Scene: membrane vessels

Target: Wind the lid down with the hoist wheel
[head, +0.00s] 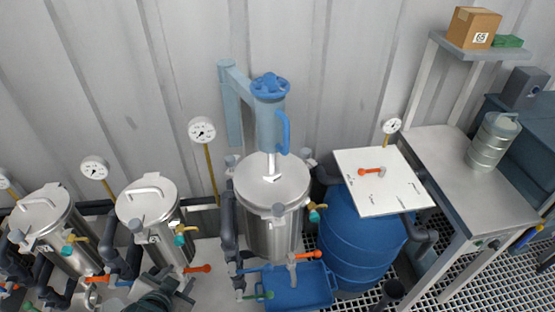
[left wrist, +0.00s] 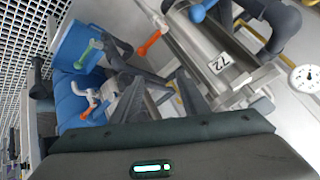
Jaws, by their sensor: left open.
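The blue hoist wheel (head: 270,86) sits on top of the light-blue hoist body (head: 270,125), which hangs from an arm on a wall post. A metal rod runs from the hoist down to the round steel lid (head: 255,190) over the middle vessel (head: 270,238). I cannot tell whether a gap is left between lid and vessel. My left gripper (head: 168,287) is low at the bottom edge, left of this vessel and well below the wheel. In the left wrist view its fingers (left wrist: 160,90) are apart with nothing held between them. My right gripper is not in view.
Two closed steel vessels (head: 147,202) stand at the left, with pipes and orange-handled valves. A blue drum (head: 355,245) under a white board (head: 383,180) stands right of the hoist vessel. A steel bench (head: 460,175) is further right. A blue tray (head: 300,290) lies in front.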

